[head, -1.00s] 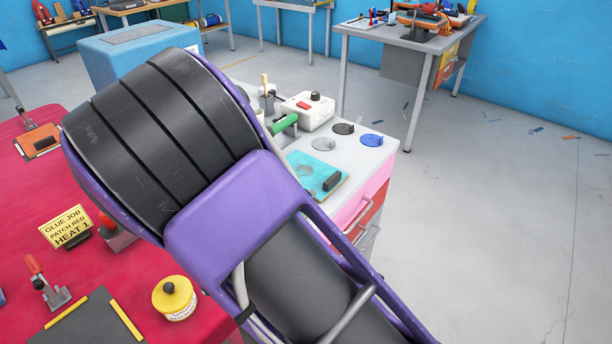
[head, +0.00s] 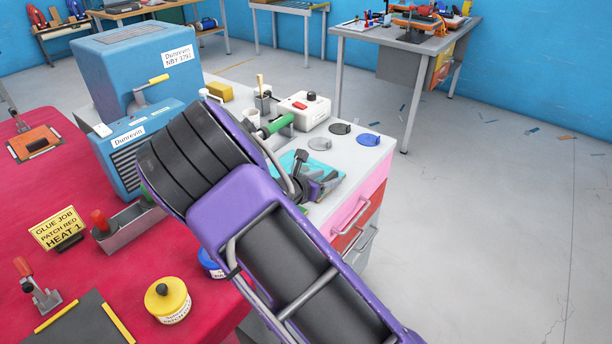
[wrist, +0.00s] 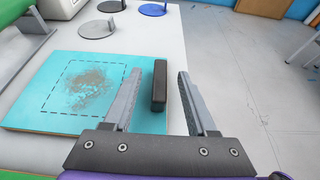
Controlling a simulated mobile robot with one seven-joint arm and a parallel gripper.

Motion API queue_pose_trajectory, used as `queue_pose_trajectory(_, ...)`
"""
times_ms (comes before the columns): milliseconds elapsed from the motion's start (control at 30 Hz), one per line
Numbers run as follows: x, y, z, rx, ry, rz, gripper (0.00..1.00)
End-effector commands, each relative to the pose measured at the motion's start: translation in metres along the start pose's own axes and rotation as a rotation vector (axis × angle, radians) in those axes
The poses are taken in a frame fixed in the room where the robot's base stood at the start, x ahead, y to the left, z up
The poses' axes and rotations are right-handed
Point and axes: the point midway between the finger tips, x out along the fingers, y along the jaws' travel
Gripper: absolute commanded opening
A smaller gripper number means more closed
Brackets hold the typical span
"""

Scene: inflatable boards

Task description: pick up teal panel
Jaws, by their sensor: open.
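The teal panel (wrist: 40,75) lies flat on the light grey cabinet top in the wrist view. It has a dashed square outline around a brown worn patch, and a black block handle (wrist: 160,86) standing at its right edge. My gripper (wrist: 156,75) is open, with one finger on each side of the black handle and nothing held. I cannot tell how far the fingertips are above the panel. In the head view, the teal panel (head: 287,162) is partly hidden behind my arm and gripper (head: 326,184).
On the cabinet top (head: 345,160) are round lids in grey, black and blue (head: 368,140), a white box (head: 302,110) and a green roller (head: 276,125). Floor at right is clear.

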Motion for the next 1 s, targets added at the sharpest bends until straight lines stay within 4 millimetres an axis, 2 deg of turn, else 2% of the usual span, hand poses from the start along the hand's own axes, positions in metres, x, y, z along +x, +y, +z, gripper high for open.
queue_pose_trajectory(100, 0.0160, -0.0004, -0.0003, 0.000, 0.000, -0.001, 0.57)
queue_pose_trajectory(333, 0.0180, -0.0002, 0.0003, 0.000, 0.000, 0.000, 0.57)
queue_pose_trajectory(367, 0.0179, -0.0002, 0.0003, 0.000, 0.000, 0.000, 0.54)
queue_pose_trajectory(667, 0.0177, -0.0002, 0.0002, 0.000, 0.000, 0.000, 0.00)
queue_pose_trajectory(1000, 0.0176, 0.0000, 0.0010, 0.001, -0.001, 0.000, 0.00)
